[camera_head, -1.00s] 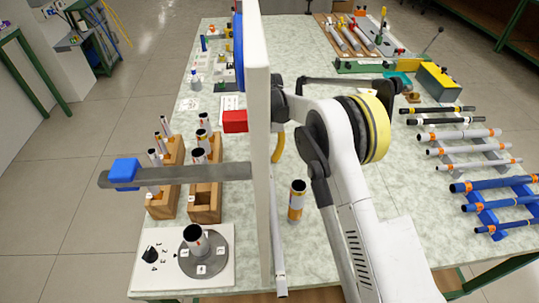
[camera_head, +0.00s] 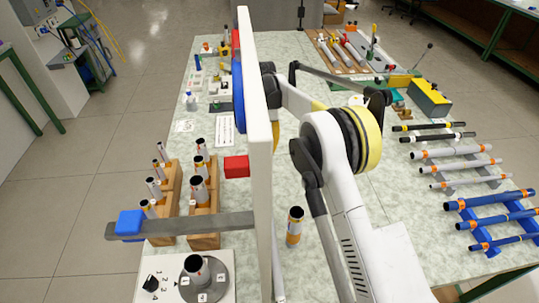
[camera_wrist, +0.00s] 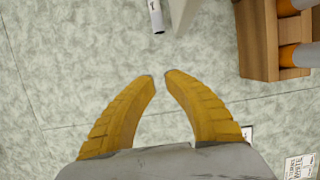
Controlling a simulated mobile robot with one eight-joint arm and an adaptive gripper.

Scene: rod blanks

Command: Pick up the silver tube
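Several silver-grey tubes with orange bands lie on a rack at the right of the table in the head view, one of them the upper grey tube (camera_head: 455,143). Other pale tubes with dark open tops stand upright, including one with an orange-yellow band (camera_head: 295,226) on the bare table. I cannot tell which is the silver tube meant. In the wrist view my gripper (camera_wrist: 159,76) has two curved yellow fingers with a small gap between their tips and nothing between them. Below them is bare table. A pale tube with a dark end (camera_wrist: 156,16) lies beyond the tips. In the head view the gripper is mostly hidden.
Wooden racks (camera_head: 205,241) hold upright tubes at the left; a rack edge also shows in the wrist view (camera_wrist: 258,64). A round grey plate (camera_head: 214,288) bears a tube at the front. Black and blue tubes (camera_head: 490,200) lie at the right.

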